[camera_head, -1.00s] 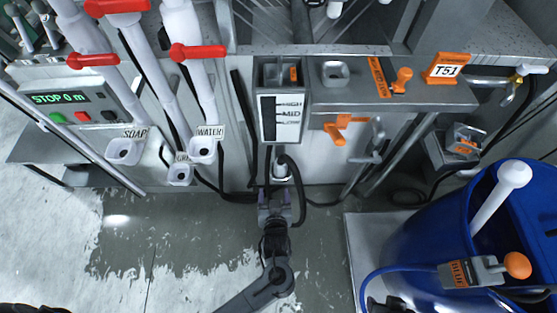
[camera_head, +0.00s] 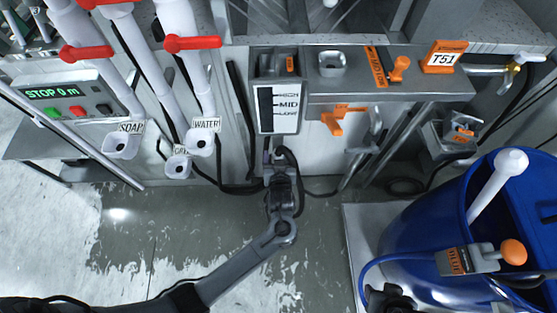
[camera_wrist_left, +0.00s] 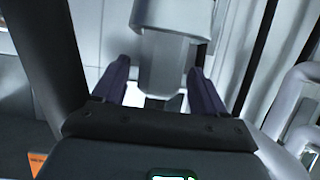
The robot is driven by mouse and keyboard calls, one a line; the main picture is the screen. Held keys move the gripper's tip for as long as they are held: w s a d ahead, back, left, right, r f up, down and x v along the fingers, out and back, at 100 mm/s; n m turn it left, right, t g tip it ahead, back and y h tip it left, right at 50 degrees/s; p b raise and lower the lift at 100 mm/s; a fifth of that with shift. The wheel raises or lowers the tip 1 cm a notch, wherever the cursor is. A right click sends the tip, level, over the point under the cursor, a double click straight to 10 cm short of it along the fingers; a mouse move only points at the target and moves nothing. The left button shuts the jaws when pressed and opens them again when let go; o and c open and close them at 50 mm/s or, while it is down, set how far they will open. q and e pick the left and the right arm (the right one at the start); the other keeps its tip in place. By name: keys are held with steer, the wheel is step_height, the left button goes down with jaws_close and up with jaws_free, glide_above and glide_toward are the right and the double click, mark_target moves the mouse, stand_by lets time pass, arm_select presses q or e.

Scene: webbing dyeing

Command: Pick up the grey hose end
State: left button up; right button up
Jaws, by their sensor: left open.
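My left gripper (camera_head: 278,158) is open just below the gauge box with the HIGH and MID marks. In the left wrist view its two dark fingers (camera_wrist_left: 156,85) stand apart. A light grey fitting (camera_wrist_left: 166,62), wide at the top and narrower below, shows between and beyond them. It looks like the grey hose end, but I cannot be sure. The fingers appear to flank it, and contact is not clear. In the head view my gripper hides most of this spot. A dark shape at the bottom edge beside the blue drum may be my right gripper; I cannot tell.
The gauge box (camera_head: 278,107) is right above my left gripper. White funnels, including the SOAP funnel (camera_head: 121,145), are on the left. An orange lever (camera_head: 343,118) and the blue drum (camera_head: 410,235) are on the right. The floor (camera_head: 170,240) in front is mostly clear.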

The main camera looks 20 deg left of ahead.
arm_select(q)
steer(key=shift+b+x, duration=0.35)
steer(key=shift+x, duration=1.15)
steer(key=shift+r, duration=0.1)
steer(key=c, duration=1.2)
